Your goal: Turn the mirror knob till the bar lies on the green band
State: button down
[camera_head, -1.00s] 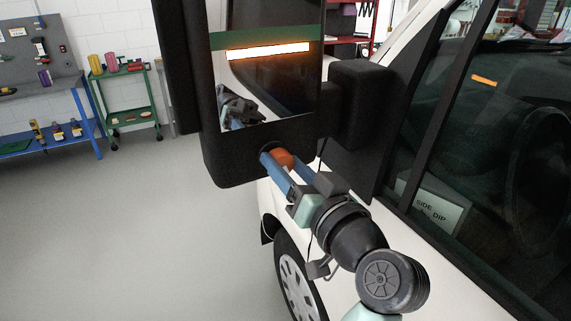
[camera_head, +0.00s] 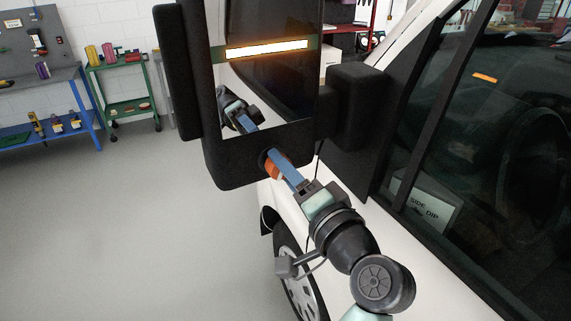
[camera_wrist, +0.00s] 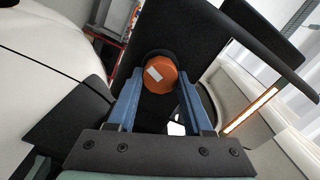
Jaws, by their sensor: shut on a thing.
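The mirror (camera_head: 285,95) hangs in a black housing (camera_head: 225,160) on the vehicle's side. A glowing white-orange bar (camera_head: 267,49) shows in its glass. The green band (camera_head: 219,55) runs behind the bar and shows at both of its ends, so the bar lies on the band.
The white vehicle's door and side window (camera_head: 480,150) stand close on the right, with the front wheel (camera_head: 298,280) below. A green cart (camera_head: 125,90) and a blue workbench (camera_head: 50,110) stand far left. The floor on the left is clear.

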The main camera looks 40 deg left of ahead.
jog(key=shift+m, duration=0.3)
jog(key=shift+c, duration=1.5)
grip_release()
jog(key=b+v, duration=0.4)
jog(key=v, duration=0.9)
jog(key=shift+b, duration=0.3)
